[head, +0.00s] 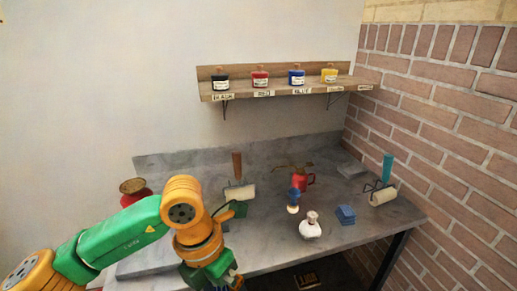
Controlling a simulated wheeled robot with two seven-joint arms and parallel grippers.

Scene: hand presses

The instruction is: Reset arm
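My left arm, orange and green, comes in from the lower left of the head view and bends down over the front left of the grey table (270,257). My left gripper (225,274) is at the bottom edge of the picture, pointing down at the table's front. Its fingers are partly hidden and small, so I cannot tell whether it is open or shut. I see nothing clearly held in it. My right arm and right gripper are not in view.
A roller (240,192), a red can (304,181), a blue-topped item (293,202), a white bottle (310,228), a blue block (345,214) and a teal-handled roller (383,195) stand on the table. A red jar (133,198) is behind my arm. Ink jars line the wall shelf (290,89).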

